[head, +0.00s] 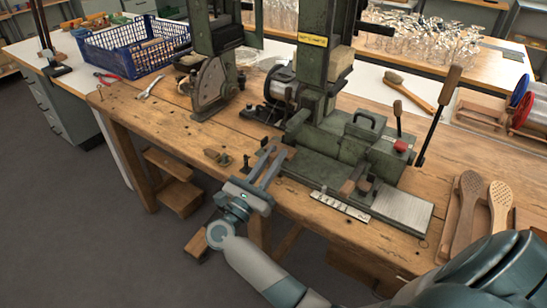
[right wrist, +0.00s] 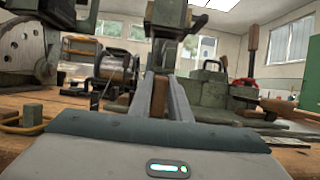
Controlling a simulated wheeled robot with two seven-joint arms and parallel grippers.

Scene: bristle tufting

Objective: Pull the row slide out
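A green tufting machine (head: 345,150) stands on the wooden bench, with a low bed and a flat metal plate (head: 403,208) at its right front. I cannot tell for sure which part is the row slide. My right gripper (head: 276,149) reaches in from the front, its fingers pointing at the machine's left side. The fingers are parallel with a gap between them, and bench wood shows through it. In the right wrist view the gripper (right wrist: 160,78) has a brown strip between its fingers and a green machine part beyond; contact cannot be told. My left gripper is out of view.
A white scale strip (head: 340,205) lies along the machine's front. A small brass piece (head: 217,157) lies left of my gripper. Two wooden brush backs (head: 465,205) lie at the right.

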